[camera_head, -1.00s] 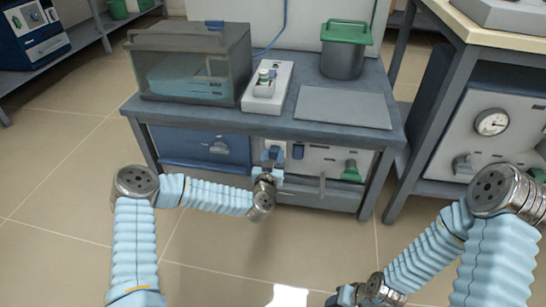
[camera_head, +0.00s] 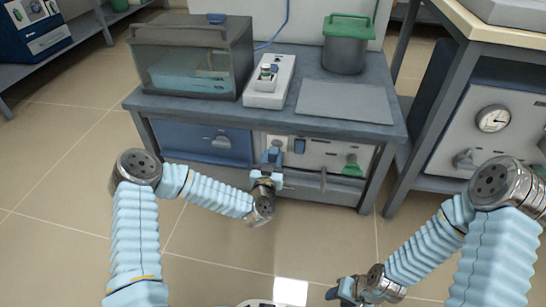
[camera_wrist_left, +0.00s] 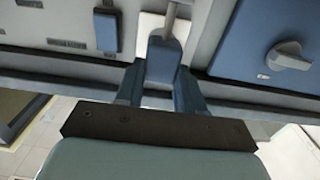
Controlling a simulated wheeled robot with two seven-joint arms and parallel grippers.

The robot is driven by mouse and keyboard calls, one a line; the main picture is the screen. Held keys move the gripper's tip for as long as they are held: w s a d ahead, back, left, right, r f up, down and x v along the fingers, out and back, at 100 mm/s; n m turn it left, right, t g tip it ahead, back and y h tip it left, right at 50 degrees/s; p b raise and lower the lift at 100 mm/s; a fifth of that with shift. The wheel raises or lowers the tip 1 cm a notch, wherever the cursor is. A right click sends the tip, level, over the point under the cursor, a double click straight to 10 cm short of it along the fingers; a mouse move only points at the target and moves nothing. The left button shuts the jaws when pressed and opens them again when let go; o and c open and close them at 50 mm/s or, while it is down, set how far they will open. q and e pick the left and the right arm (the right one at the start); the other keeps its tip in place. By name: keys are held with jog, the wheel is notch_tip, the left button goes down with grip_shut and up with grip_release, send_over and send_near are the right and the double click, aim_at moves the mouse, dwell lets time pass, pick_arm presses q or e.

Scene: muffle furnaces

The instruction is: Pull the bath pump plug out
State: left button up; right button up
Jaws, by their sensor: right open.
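The bath pump plug (camera_wrist_left: 165,57) is a small blue block with a grey cord, in front of a white socket plate (camera_wrist_left: 147,22) on the grey panel. My left gripper (camera_head: 271,160) is at this panel under the bench; in the wrist view its two blue fingers (camera_wrist_left: 162,80) press in on both sides of the plug. Whether the plug's pins are still in the socket is hidden. The water bath (camera_head: 190,65), a grey clear-fronted box with blue water, stands on the bench above. My right gripper (camera_head: 340,291) is open and empty, low above the floor at front right.
Near the plug are a blue switch (camera_wrist_left: 105,33), a blue panel with a knob (camera_wrist_left: 289,56) and a green valve (camera_head: 351,165). A green-lidded pot (camera_head: 344,50) and a white device (camera_head: 269,88) stand on the bench (camera_head: 235,117). Floor before the bench is free.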

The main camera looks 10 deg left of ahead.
pick_arm(q)
jog(key=o, duration=0.5)
jog(key=shift+s, duration=0.15)
jog(key=shift+c, duration=0.2)
jog(key=s+p, duration=0.1)
jog(key=s, duration=1.2)
jog(key=shift+s, duration=0.4)
jog(key=shift+f, duration=0.1)
jog(key=s+d+f+g+h, duration=0.2)
jog(key=s+f+g, duration=0.4)
jog(key=f, duration=0.2)
jog(key=s+d+f+g+h, duration=0.2)
jog(key=s+f+g+h, duration=0.1)
jog(key=s+f+g, duration=0.4)
jog(key=s+a+f+n+g+y, duration=0.1)
jog(key=s+a+f+n+g, duration=0.15)
jog(key=s+g, duration=0.2)
notch_tip(320, 180, up, 12)
jog(key=s+p, duration=0.1)
jog(key=p, duration=1.1)
jog(key=shift+s+m, duration=0.35)
